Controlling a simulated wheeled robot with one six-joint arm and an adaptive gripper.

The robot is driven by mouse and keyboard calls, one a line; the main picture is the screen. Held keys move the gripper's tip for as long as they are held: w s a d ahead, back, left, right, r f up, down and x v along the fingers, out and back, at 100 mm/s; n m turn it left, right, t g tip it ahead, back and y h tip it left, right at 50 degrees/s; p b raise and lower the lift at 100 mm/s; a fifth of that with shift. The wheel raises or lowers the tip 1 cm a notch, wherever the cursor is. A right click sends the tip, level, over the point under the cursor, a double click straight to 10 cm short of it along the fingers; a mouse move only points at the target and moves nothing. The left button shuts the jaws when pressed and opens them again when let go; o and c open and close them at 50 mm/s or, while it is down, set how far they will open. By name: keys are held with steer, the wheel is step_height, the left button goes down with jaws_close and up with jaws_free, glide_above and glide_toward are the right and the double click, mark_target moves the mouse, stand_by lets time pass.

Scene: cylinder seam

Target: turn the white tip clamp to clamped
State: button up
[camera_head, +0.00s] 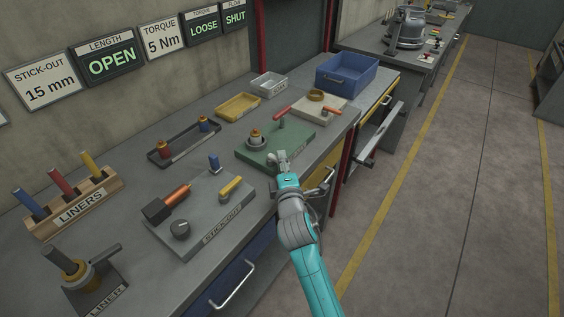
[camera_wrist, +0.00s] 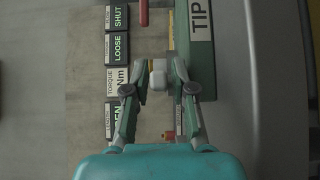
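The green tip station (camera_head: 272,153) stands on the bench, and its TIP label shows in the wrist view on the green block (camera_wrist: 205,60). A red-handled lever (camera_head: 280,115) and a brass-coloured fitting on a grey ring (camera_head: 255,141) are on it. My gripper (camera_head: 282,157) is at the station's front edge. In the wrist view a small white piece (camera_wrist: 158,77), apparently the white clamp's handle, lies between my fingertips (camera_wrist: 160,68). The fingers stand apart on either side of it; firm contact does not show. The head view hides most of the clamp behind my gripper.
A grey station (camera_head: 207,220) with orange and yellow handles lies left of my arm. Behind are a black tray (camera_head: 185,148), a yellow tray (camera_head: 238,107) and a blue bin (camera_head: 347,76). A pale station (camera_head: 318,110) stands beyond. The floor right of the bench is clear.

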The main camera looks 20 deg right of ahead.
jaws_close()
